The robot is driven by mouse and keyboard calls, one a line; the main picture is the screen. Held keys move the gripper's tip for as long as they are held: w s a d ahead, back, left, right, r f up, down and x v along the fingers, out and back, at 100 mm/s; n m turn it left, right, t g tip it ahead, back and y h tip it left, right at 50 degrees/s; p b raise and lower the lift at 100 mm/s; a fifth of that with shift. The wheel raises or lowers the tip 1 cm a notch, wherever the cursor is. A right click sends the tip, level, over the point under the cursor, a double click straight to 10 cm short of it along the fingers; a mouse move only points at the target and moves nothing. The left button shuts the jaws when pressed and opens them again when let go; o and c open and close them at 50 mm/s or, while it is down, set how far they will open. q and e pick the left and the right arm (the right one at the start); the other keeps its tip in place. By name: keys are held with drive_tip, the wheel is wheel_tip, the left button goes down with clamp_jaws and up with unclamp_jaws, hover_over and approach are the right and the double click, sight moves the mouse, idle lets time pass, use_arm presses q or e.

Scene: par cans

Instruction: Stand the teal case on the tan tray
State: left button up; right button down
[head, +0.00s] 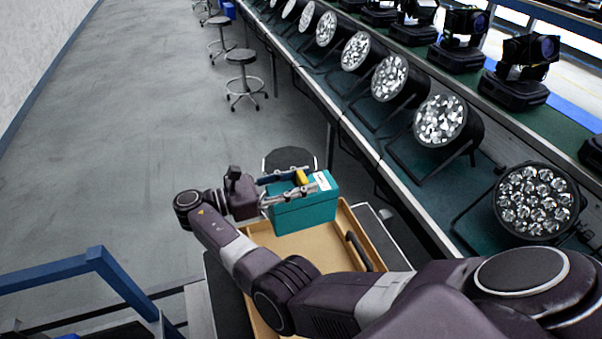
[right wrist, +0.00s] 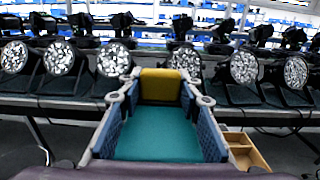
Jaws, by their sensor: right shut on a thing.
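The teal case (head: 304,212) is a box with a yellow part on top and a white label. My right gripper (head: 289,190) is shut on its upper part. The case is upright, over the far end of the tan tray (head: 262,236); I cannot tell whether its base touches the tray. In the right wrist view the case (right wrist: 158,136) lies between the two blue finger pads, with the yellow part (right wrist: 160,86) at the far end. A corner of the tray (right wrist: 252,154) shows at lower right there. My left gripper is not in view.
A long bench with several par cans (head: 440,120) and moving-head lights (head: 527,72) runs along the right. Stools (head: 243,58) stand on the open grey floor. A dark handle-like bar (head: 359,251) is at the tray's right side. A blue rail (head: 95,262) is at lower left.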

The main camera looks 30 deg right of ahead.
wheel_tip(320, 180, down, 14)
drive_tip(key=b, duration=1.1)
drive_tip(key=shift+w+r, duration=0.1)
drive_tip(key=shift+r, duration=0.1)
drive_tip(key=shift+f+b, duration=1.05)
drive_tip(key=shift+f, duration=0.05)
drive_tip(key=shift+f+b, duration=0.35)
drive_tip(key=shift+f, duration=0.1)
drive_tip(key=c, duration=1.3)
unclamp_jaws()
